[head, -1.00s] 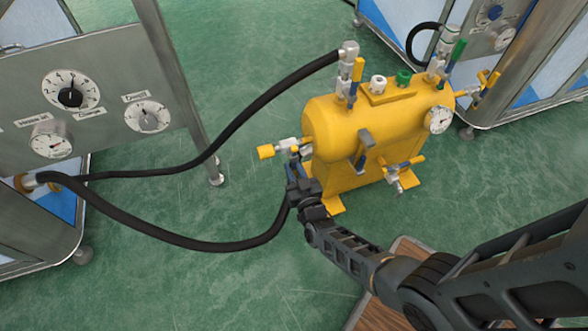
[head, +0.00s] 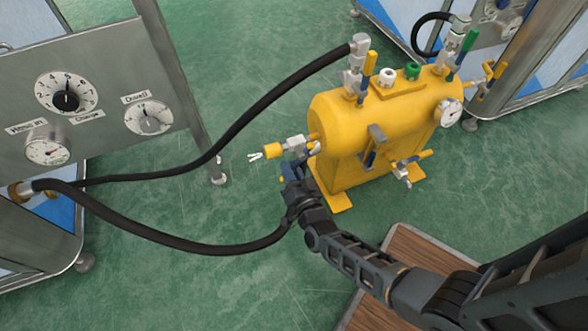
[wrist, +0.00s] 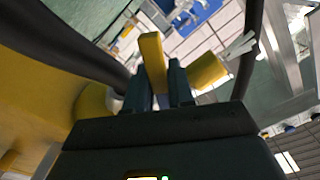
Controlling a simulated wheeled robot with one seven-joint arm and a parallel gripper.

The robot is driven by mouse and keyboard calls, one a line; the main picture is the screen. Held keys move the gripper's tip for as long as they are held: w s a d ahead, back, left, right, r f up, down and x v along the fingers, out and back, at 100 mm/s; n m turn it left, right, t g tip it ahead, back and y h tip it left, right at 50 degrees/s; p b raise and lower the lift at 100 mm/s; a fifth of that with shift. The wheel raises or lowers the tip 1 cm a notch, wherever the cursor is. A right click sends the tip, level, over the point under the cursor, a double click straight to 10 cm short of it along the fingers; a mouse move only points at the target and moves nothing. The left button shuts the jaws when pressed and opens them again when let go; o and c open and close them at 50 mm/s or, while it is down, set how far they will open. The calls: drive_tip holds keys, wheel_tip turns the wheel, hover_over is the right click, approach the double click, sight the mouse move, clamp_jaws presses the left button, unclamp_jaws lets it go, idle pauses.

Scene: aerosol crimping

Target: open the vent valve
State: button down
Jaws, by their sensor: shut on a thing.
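The vent valve (head: 297,145) is the silvery fitting with a yellow end piece (head: 273,151) on the left end of the yellow tank (head: 345,118). My gripper (head: 290,172) is just below the valve. In the wrist view my gripper (wrist: 160,85) is shut on a yellow lever handle (wrist: 152,62), with the yellow end piece to the right of it. In the head view my gripper hides most of the handle.
A black hose (head: 240,130) runs from the left panel (head: 110,80) to the tank top. A second hose (head: 170,240) loops close by my gripper. Several other valves, including a front one (head: 403,168), are on the tank. Green floor lies clear at lower left.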

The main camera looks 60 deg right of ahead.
drive_tip(key=shift+w+a+r+m, duration=0.3)
drive_tip(key=shift+a+r+m, duration=0.1)
drive_tip(key=shift+m, duration=0.6)
drive_tip(key=c, duration=1.1)
unclamp_jaws()
drive_tip(key=shift+o, duration=0.2)
